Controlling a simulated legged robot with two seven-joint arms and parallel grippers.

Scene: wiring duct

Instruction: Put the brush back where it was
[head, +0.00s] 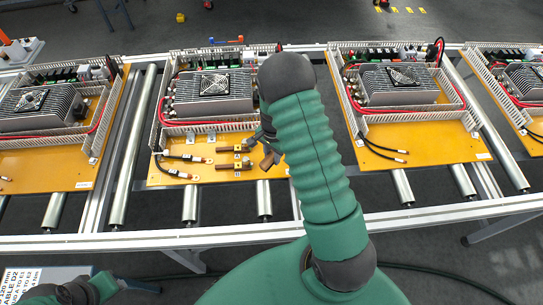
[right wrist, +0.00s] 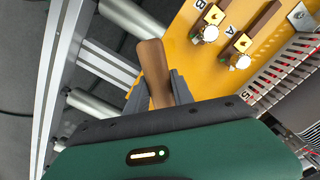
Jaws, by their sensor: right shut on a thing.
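The brush shows as a brown wooden handle (right wrist: 152,68) between the fingers of my right gripper (right wrist: 158,98) in the right wrist view. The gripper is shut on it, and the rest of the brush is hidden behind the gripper. In the head view the right gripper (head: 264,146) is partly hidden by my arm. It is over the right part of a yellow panel (head: 222,178), and a brown piece of the brush (head: 267,162) shows below it. I cannot tell whether the brush touches the panel.
Two brown bars with yellow tags (head: 236,165) and black cables (head: 183,158) lie on the same panel, close left of the gripper. Finned units (head: 212,92) with white slotted ducts stand behind. A roller conveyor (head: 120,165) carries several panels. A printed sign (head: 38,282) is at lower left.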

